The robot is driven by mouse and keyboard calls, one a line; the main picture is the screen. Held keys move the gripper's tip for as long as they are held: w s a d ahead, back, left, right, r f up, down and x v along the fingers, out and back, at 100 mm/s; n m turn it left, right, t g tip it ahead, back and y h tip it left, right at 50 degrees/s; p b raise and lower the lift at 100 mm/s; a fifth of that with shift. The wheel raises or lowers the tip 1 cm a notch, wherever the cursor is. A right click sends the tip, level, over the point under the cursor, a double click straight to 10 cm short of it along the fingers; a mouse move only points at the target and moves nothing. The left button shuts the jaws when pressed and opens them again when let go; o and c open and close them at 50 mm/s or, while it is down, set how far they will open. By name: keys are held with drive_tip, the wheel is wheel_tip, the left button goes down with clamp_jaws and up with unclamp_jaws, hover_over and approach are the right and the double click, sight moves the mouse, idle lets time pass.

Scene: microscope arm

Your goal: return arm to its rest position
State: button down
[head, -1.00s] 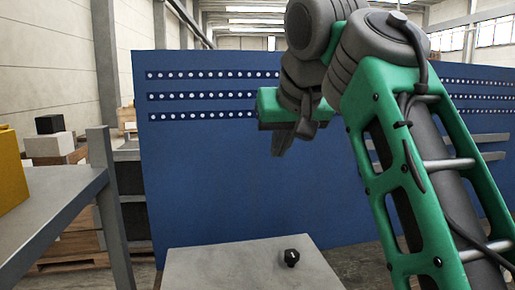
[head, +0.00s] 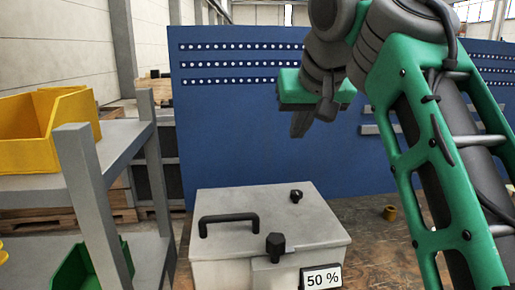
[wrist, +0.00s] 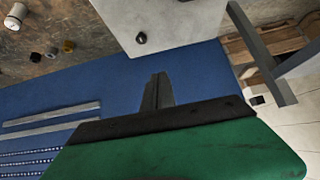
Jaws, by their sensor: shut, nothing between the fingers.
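My arm is green and dark grey and fills the right of the head view, raised and bent. My gripper (head: 303,122) hangs at its end with dark fingers together, pointing down. It is in front of the blue panel (head: 225,150) and appears above the grey box (head: 265,211) in the picture, apart from it. In the wrist view, the shut fingers (wrist: 158,90) show against the blue panel with nothing between them. The box's grey surface and a black knob (wrist: 141,38) lie beyond the fingertips there.
The box has a black handle (head: 229,222), black knobs and a "50 %" sign (head: 321,279). A shelf (head: 84,165) at left carries a yellow bin (head: 30,155); a green bin (head: 80,270) is lower. A small brownish-yellow part (head: 389,213) lies right of the box.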

drive_tip(key=s+d+f+g+p, duration=0.1)
drive_tip(key=s+f+p, duration=0.3)
drive_tip(key=f, duration=0.5)
drive_tip(key=s+d+f+m+g+p, duration=0.1)
drive_tip(key=s+d+f+p, duration=0.3)
drive_tip(key=f, duration=0.6)
drive_tip(key=s+d+f+g+h+p, duration=0.1)
drive_tip(key=s+d+f+g+p, duration=0.1)
drive_tip(key=s+f+p, duration=0.4)
wheel_tip(320, 180, down, 4)
drive_tip(key=shift+s+d+r+g, duration=0.2)
drive_tip(key=shift+s+g, duration=0.1)
drive_tip(key=shift+g, duration=0.1)
drive_tip(key=c, duration=2.1)
unclamp_jaws()
drive_tip(key=shift+a, duration=0.1)
